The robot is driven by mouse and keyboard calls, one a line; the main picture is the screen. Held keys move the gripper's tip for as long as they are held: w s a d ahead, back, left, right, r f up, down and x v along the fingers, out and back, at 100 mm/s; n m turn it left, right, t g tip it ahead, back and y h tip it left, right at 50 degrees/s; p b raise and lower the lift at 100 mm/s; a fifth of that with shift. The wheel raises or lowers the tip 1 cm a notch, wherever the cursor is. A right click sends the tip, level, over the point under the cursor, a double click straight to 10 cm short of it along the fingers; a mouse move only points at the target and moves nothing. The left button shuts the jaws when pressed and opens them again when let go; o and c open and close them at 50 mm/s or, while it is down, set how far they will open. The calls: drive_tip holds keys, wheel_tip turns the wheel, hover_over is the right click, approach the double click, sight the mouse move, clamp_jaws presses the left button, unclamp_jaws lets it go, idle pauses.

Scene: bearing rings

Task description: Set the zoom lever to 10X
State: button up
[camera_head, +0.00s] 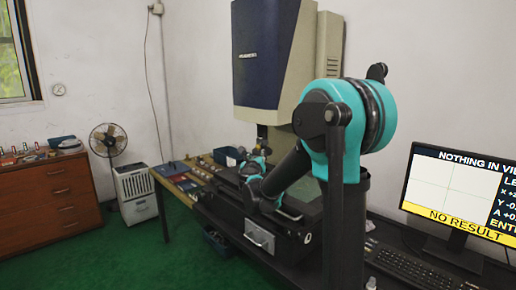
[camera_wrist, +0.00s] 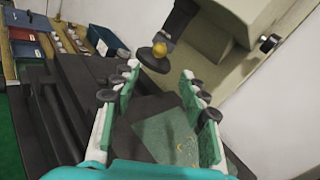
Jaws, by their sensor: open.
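The tall measuring machine (camera_head: 265,55) has a dark blue and cream head above a black stage. Its lens unit (camera_head: 262,133) hangs below the head. In the wrist view a dark round part with a brass-coloured piece (camera_wrist: 160,50) hangs beyond my fingertips, and a dark knob (camera_wrist: 270,44) sticks out of the cream body. I cannot tell which part is the zoom lever, and no 10X mark is readable. My gripper (camera_wrist: 158,82) is open and empty, its fingers pointing toward the lens area. In the head view my arm partly hides my gripper (camera_head: 254,166).
The black stage (camera_wrist: 75,85) lies below and left of my fingers, with a greenish plate (camera_wrist: 165,135) between them. A bench with trays (camera_head: 185,172) stands behind. A monitor (camera_head: 462,195) reading "NOTHING IN VIEW" and "NO RESULT" and a keyboard (camera_head: 405,262) are at right.

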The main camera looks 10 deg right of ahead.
sight(258, 147)
drive_tip(key=w, duration=0.4)
drive_tip(key=w+d, duration=0.1)
drive_tip(key=w, duration=0.4)
drive_tip(key=w+d, duration=0.1)
drive_tip(key=w, duration=0.3)
drive_tip(key=shift+w+d, duration=0.2)
drive_tip(key=shift+d, duration=0.05)
drive_tip(key=shift+c, duration=0.3)
clamp_jaws()
